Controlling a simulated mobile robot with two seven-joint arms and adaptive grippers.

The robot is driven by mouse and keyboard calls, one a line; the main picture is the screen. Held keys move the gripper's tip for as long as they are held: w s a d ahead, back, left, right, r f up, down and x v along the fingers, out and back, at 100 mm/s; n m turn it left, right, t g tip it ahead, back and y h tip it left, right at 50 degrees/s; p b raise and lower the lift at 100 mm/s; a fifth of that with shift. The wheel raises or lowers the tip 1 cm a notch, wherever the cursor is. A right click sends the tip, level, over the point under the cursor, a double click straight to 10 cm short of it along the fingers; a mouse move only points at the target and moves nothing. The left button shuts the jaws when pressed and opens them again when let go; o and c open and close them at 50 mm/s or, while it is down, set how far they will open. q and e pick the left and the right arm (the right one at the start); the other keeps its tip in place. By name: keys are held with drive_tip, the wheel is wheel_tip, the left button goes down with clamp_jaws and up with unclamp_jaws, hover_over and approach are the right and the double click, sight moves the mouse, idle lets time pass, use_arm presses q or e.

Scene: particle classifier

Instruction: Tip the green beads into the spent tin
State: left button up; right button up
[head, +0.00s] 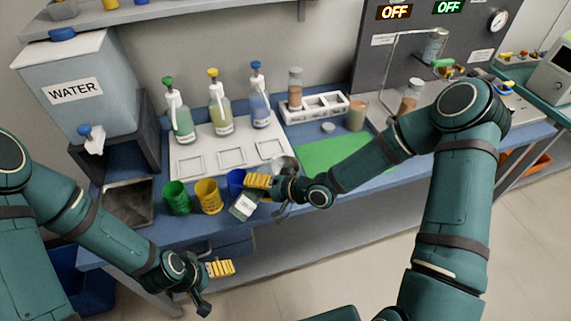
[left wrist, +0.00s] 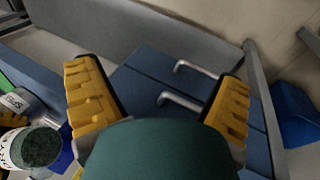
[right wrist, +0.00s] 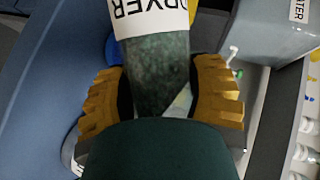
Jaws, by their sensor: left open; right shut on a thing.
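My right gripper (head: 262,184) is shut on a container labelled DRYER (head: 243,207), tilted above the table's front edge. In the right wrist view, dark green beads (right wrist: 160,70) show inside it, below the white label, between the yellow fingers. In the left wrist view, a round bed of green beads (left wrist: 40,147) shows at lower left. A dark, open square tray (head: 127,203) sits at the table's left. My left gripper (head: 215,270) is open and empty, in front of the table.
Green (head: 177,198), yellow (head: 208,196) and blue (head: 236,182) cups stand along the front edge, beside the held container. A water tank (head: 85,90), several pump bottles on a white tray (head: 190,157) and a green mat (head: 325,152) lie behind. Drawers (left wrist: 160,75) are below the table.

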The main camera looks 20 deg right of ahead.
sight(260, 173)
drive_tip(key=shift+r, duration=0.15)
drive_tip(key=shift+w+d+r+m+y+p, duration=0.25)
drive_tip(key=shift+r+p, duration=0.15)
drive_tip(key=shift+p, duration=0.65)
drive_tip(key=shift+w+d+r+m+y+p, duration=0.15)
drive_tip(key=shift+r+m+y+p, duration=0.2)
drive_tip(key=shift+p, duration=0.65)
drive_tip(key=shift+r, duration=0.15)
drive_tip(key=shift+r+p, duration=0.2)
drive_tip(key=shift+p, duration=0.35)
drive_tip(key=shift+d+r+m+y+p, duration=0.1)
drive_tip(key=shift+r+m+y+p, duration=0.35)
drive_tip(key=shift+m+p, duration=0.1)
drive_tip(key=shift+w+d+r+m+g+y+p, duration=0.15)
drive_tip(key=shift+r+m+g+y+p, duration=0.2)
drive_tip(key=shift+r+m+p, duration=0.3)
drive_tip(key=shift+w+d+r+m+y+p, duration=0.1)
drive_tip(key=shift+r+m+y+p, duration=0.1)
drive_tip(key=shift+r+m+y, duration=0.15)
drive_tip(key=shift+w+d+r+m+y+p, duration=0.15)
drive_tip(key=shift+r+m, duration=0.1)
drive_tip(key=shift+r, duration=0.2)
drive_tip(key=shift+w+d+r+m+y, duration=0.2)
drive_tip(key=shift+d+r+m+y, duration=0.2)
drive_tip(key=shift+r+m, duration=0.3)
idle(2.4)
